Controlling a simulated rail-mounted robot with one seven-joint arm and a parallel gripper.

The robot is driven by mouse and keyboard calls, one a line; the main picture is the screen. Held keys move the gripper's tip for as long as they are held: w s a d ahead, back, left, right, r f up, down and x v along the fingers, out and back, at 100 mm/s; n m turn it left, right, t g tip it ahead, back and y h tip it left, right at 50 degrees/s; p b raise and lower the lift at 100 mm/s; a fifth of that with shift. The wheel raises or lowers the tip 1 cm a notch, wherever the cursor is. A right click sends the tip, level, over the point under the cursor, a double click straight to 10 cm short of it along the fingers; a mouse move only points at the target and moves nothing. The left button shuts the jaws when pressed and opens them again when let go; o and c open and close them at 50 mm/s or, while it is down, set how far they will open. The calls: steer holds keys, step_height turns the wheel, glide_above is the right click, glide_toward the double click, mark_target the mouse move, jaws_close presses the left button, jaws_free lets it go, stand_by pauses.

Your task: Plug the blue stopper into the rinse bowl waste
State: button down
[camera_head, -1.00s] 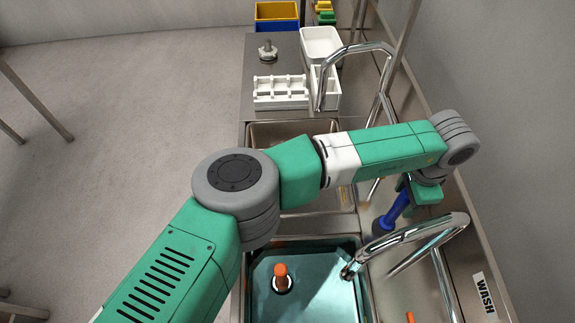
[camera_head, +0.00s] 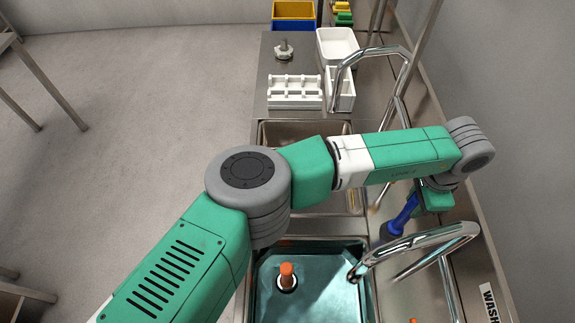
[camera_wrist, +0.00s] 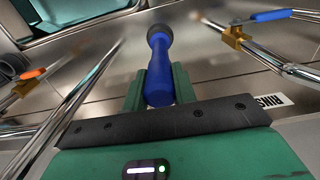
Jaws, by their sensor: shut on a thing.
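The blue stopper (camera_wrist: 158,85) has a long blue handle and a dark round base. My gripper (camera_wrist: 159,88) is shut on its handle, one green finger on each side. In the head view the stopper (camera_head: 402,217) leans over the metal deck right of the bowls, behind the front tap. I cannot tell whether its base touches the deck. My gripper (camera_head: 432,200) is partly hidden by my wrist there. The rinse bowl (camera_head: 285,132) is the farther, bare metal one. My arm crosses above it and its waste is hidden. A rinse label (camera_wrist: 270,100) shows in the wrist view.
The nearer bowl (camera_head: 262,280) holds an orange stopper (camera_head: 287,274). Curved taps (camera_head: 420,240) rise from the deck close to my gripper. A blue tap lever (camera_wrist: 270,15) shows in the wrist view. A white rack (camera_head: 295,92) stands beyond the bowls.

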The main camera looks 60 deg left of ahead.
steer(key=shift+r, duration=0.2)
stand_by(0.3)
steer(key=shift+r+p, duration=1.35)
steer(key=shift+p, duration=0.15)
step_height(320, 180, up, 6)
steer(key=p, duration=0.7)
steer(key=shift+r, duration=0.2)
steer(key=shift+f, duration=0.1)
